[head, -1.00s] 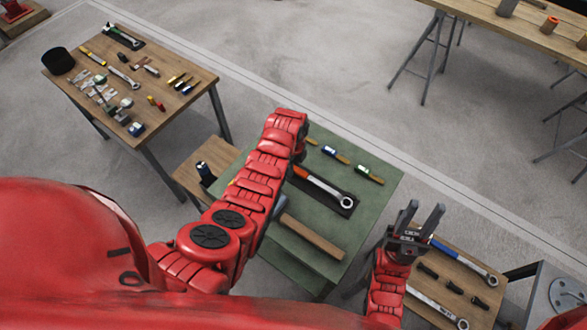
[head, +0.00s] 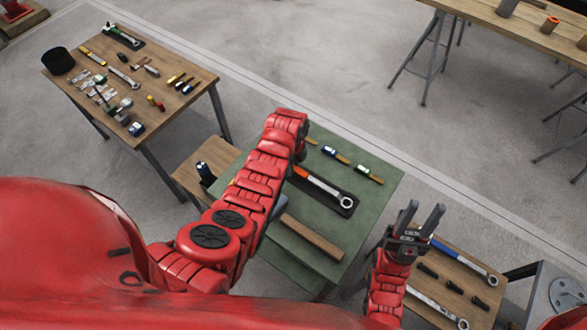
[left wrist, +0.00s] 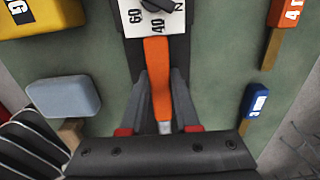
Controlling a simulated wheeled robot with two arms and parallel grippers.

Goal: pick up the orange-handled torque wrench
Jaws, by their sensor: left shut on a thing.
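The orange-handled torque wrench (head: 322,184), with a silver shaft and ring end, lies on a black mat (head: 312,196) on the green table. In the left wrist view, its orange handle (left wrist: 157,80) runs between the fingers of my left gripper (left wrist: 160,85), which is shut on it. A white plate with numbers (left wrist: 155,18) is just beyond the handle. In the head view, my left arm hides that gripper and part of the handle. My right gripper (head: 425,208) is open and empty, by the small wooden table at the lower right.
The green table (head: 372,215) also holds a wooden-handled hammer (head: 313,237) and small coloured tools (head: 335,155). Another wooden table (head: 65,80) with many tools stands at the left. The small right table (head: 425,290) holds a blue-handled wrench (head: 465,261).

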